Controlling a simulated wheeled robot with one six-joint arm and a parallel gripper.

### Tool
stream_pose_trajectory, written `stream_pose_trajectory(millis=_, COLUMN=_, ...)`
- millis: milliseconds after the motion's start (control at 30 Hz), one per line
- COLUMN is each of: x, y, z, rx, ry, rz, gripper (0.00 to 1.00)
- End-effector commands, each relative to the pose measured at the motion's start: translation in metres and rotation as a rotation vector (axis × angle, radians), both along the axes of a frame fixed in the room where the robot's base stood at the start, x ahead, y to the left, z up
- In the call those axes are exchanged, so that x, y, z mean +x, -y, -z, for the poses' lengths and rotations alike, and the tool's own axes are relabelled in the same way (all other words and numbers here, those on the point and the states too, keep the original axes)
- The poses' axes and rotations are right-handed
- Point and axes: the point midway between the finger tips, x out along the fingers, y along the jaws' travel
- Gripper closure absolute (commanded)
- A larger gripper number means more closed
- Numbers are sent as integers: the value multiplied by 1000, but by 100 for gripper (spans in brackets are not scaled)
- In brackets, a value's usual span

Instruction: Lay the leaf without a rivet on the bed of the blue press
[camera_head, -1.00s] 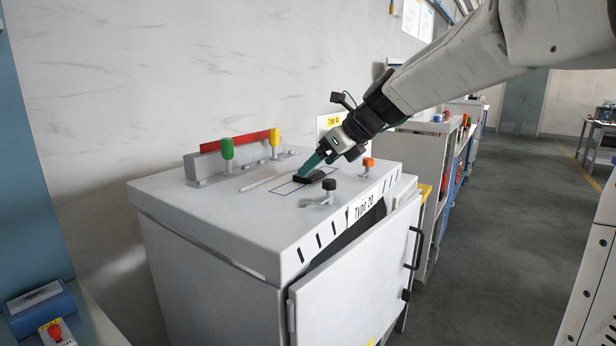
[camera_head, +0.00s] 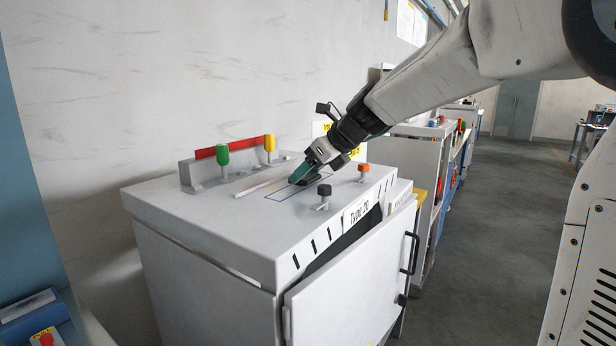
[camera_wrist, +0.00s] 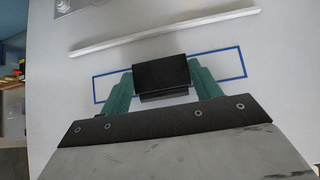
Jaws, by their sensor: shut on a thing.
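My gripper (camera_head: 298,177) has green fingers and is over the top of a white cabinet, inside a blue outlined rectangle. In the wrist view my gripper (camera_wrist: 163,88) is shut on a black block (camera_wrist: 162,72), with one finger at each side. The block also shows as a dark piece (camera_head: 311,181) by the fingertips in the head view. I see no rivet on its visible face, and I cannot tell whether it touches the cabinet top. A blue device (camera_head: 32,312) with a red button is cut off at the lower left; I cannot tell whether it is the press.
The white cabinet (camera_head: 185,208), labelled Type 20, has its door (camera_head: 350,290) ajar. Green (camera_head: 222,156), yellow (camera_head: 269,144), black (camera_head: 324,190) and orange (camera_head: 364,168) knobs stand on top. A pale strip (camera_wrist: 165,35) lies beyond the outline. Open floor is at right.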

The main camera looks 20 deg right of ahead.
Motion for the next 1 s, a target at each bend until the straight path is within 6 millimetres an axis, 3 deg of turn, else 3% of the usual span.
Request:
stream_pose_trajectory(millis=300, x=0, y=0, z=-64, rx=-2, ry=5, rz=-1, gripper=66)
stream_pose_trajectory(millis=433, x=0, y=0, z=-82, rx=-2, ry=4, rz=-1, gripper=66)
stream_pose_trajectory(millis=600, x=0, y=0, z=-91, rx=-1, ry=1, rz=0, gripper=66)
stream_pose_trajectory(millis=1000, x=0, y=0, z=-91, rx=-1, ry=1, rz=0, gripper=66)
